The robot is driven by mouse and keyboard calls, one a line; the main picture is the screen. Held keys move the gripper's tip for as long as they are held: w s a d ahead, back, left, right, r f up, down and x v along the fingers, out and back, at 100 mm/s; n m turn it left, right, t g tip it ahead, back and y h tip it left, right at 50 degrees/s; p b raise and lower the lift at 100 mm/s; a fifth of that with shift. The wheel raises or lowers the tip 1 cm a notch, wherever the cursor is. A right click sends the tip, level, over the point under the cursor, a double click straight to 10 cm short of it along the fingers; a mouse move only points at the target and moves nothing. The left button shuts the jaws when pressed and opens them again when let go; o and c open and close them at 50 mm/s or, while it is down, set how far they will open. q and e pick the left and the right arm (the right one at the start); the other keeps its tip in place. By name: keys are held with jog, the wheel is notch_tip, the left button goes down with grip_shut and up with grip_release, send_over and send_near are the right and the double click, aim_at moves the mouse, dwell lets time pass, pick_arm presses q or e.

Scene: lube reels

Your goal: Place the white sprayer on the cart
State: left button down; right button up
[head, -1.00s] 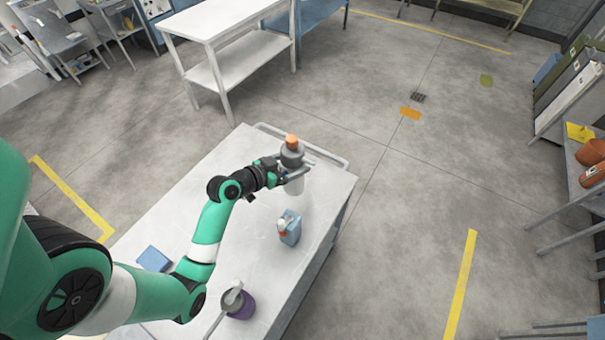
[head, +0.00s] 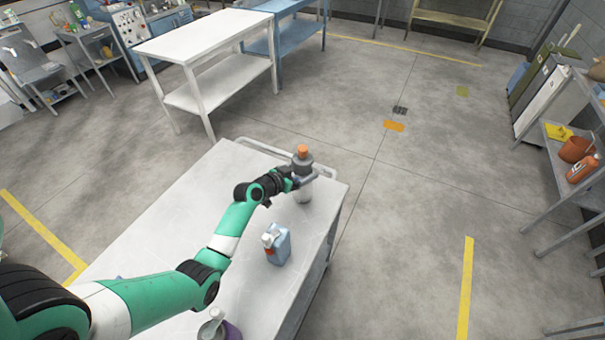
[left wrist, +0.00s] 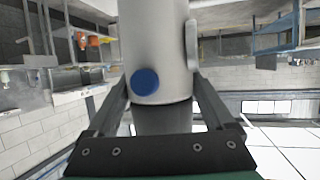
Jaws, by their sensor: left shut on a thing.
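My right gripper is not in view.
A blue can with a white and red top (head: 279,246) stands on the cart, nearer than the sprayer. A purple container with a grey top (head: 218,328) is at the bottom edge. The cart's rail (head: 290,153) runs behind the sprayer. A white table (head: 205,35) stands beyond.

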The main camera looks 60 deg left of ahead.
pick_arm(q)
jog(key=shift+f, duration=0.15)
grip_release()
jog(key=shift+s+r, duration=0.2)
jog(key=shift+r, duration=0.05)
jog(key=p+v, duration=0.2)
jog(key=v, duration=0.9)
jog(key=shift+s+d+p, duration=0.15)
jog(key=shift+s+p, duration=0.1)
jog(key=shift+p, duration=0.15)
